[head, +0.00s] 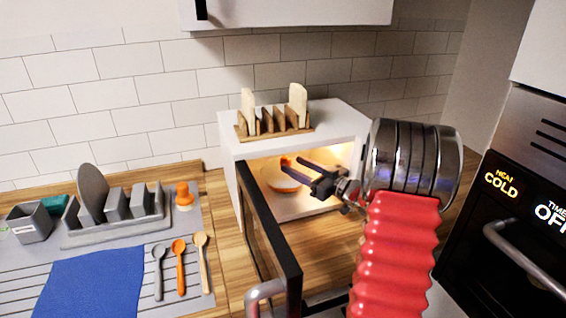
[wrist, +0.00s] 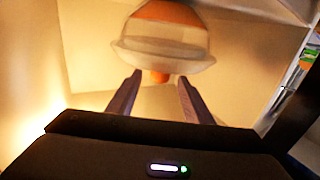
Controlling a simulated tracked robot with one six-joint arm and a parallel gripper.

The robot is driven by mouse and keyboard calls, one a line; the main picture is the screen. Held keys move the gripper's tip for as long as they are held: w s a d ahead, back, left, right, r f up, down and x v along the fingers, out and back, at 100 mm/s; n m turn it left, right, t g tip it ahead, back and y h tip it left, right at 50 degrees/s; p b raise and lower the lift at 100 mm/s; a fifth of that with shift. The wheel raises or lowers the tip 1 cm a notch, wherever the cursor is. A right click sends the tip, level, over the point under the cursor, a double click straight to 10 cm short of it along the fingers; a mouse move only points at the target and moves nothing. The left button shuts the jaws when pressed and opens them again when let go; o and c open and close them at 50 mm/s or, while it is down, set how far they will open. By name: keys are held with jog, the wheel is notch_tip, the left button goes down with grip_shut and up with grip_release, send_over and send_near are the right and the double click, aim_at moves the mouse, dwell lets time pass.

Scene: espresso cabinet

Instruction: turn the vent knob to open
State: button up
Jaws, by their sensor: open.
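A pale round dish (head: 283,180) with an orange part (head: 287,161) on top sits inside the lit white cabinet. In the wrist view the dish shows as a rounded, see-through body (wrist: 165,47) with orange at its upper part. A small orange knob (wrist: 158,77) sticks out below it; it looks like the vent knob. My gripper (head: 295,166) reaches into the cabinet with its fingers open. In the wrist view the gripper (wrist: 159,76) has its fingertips on either side of the knob, apart from it. I cannot tell how deep the knob lies between them, nor its setting.
The cabinet door (head: 268,232) stands open at the front left. A wooden rack (head: 270,124) with bread slices stands on the cabinet (head: 345,112). Cabinet walls enclose the gripper closely. A dish rack, spoons and blue cloth (head: 90,282) lie left; an oven (head: 510,200) stands right.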

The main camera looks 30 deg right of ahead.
aim_at(285, 161)
jog(key=shift+x, duration=2.7)
